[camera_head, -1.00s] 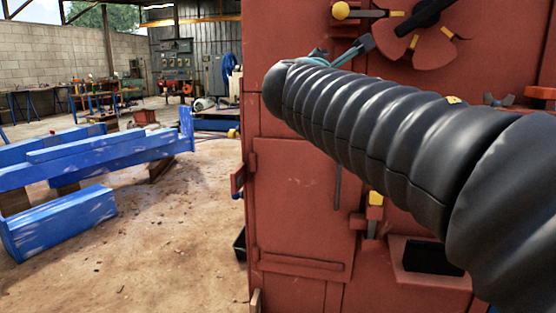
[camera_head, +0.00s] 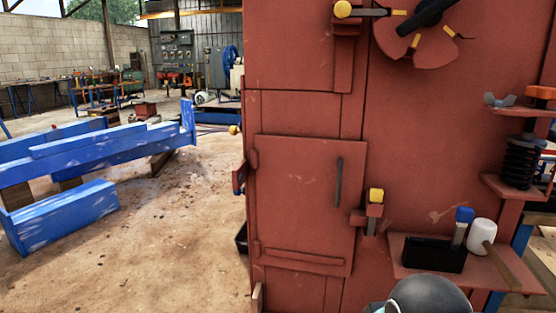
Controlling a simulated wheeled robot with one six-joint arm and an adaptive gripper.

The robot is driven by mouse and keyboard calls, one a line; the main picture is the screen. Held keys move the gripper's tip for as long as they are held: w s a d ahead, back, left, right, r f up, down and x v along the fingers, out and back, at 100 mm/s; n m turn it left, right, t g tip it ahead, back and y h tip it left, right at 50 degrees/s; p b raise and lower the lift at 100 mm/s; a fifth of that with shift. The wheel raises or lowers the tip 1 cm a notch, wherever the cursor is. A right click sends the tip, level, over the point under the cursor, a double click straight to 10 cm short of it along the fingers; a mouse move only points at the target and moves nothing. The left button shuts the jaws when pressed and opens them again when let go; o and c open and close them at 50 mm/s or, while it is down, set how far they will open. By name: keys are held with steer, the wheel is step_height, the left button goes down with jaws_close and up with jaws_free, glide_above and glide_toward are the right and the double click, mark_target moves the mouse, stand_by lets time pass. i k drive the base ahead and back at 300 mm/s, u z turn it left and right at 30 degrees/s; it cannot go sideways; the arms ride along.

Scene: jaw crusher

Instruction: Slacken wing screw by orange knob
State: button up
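The wing screw (camera_head: 501,100) is small, with blue-grey wings. It sits on a red ledge at the right of the red machine, just left of the orange knob (camera_head: 541,92). The orange knob is on top of a post, above a dark coil spring (camera_head: 521,162). Nothing covers the wing screw. My gripper is out of view; only a dark rounded part of my arm shows at the bottom edge, well below the screw.
The red machine (camera_head: 300,115) fills the middle and right. A yellow-knobbed lever (camera_head: 343,10) is at its top, and a yellow-topped latch (camera_head: 376,195) lower down. A shelf holds a black box (camera_head: 433,254) and white-headed mallet (camera_head: 482,232). Blue beams (camera_head: 100,150) lie left; floor between is clear.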

mark_target(489, 97)
steer(key=z, duration=0.6)
steer(key=k, duration=0.2)
steer(key=z, duration=0.35)
